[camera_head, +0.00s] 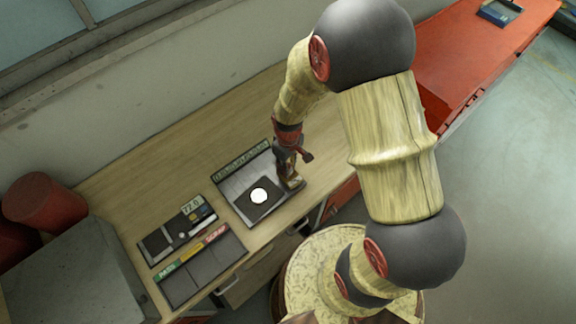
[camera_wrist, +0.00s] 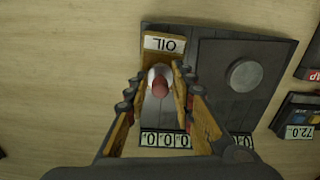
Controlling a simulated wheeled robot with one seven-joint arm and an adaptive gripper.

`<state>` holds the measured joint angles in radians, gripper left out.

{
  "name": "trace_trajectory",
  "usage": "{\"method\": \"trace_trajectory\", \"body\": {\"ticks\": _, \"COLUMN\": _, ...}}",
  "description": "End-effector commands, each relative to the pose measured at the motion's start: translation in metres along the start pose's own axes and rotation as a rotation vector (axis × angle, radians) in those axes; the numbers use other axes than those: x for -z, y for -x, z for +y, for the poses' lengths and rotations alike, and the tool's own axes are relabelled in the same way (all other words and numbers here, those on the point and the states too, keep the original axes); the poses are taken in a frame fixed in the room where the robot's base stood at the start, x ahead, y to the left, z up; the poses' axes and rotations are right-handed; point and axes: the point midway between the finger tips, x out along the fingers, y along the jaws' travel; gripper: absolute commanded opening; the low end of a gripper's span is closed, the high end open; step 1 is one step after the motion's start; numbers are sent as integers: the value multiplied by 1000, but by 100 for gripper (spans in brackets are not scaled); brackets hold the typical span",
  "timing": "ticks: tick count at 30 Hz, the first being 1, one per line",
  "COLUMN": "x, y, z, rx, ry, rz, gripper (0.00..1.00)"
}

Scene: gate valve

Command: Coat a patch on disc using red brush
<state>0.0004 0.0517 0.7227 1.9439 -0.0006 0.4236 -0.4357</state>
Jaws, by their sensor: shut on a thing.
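The disc (camera_wrist: 243,74) is a round grey plate lying on a dark square pad (camera_wrist: 217,92) in the wrist view; in the head view the disc (camera_head: 258,196) looks bright white. My gripper (camera_wrist: 162,76) is left of the disc in the wrist view, beside the OIL label (camera_wrist: 165,44). It is shut on the red brush (camera_wrist: 160,88), whose rounded red end shows between the fingers. A pale round shape lies around the brush, partly hidden by the fingers. The bristles are hidden. In the head view my gripper (camera_head: 289,178) is at the tray's right side, apart from the disc.
The disc and OIL label share one dark tray (camera_head: 232,191) on the wooden bench (camera_head: 140,185). A second tray marked 72.0 (camera_head: 157,243) and a bin with coloured labels (camera_head: 205,262) stand to its left. A red cabinet (camera_head: 470,50) is at upper right.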

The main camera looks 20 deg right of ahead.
Motion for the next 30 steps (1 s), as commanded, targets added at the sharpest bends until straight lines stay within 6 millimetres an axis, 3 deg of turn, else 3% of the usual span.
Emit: {"method": "trace_trajectory", "body": {"ticks": 30, "x": 0, "y": -10, "z": 0, "rx": 0, "ry": 0, "rz": 0, "gripper": 4}}
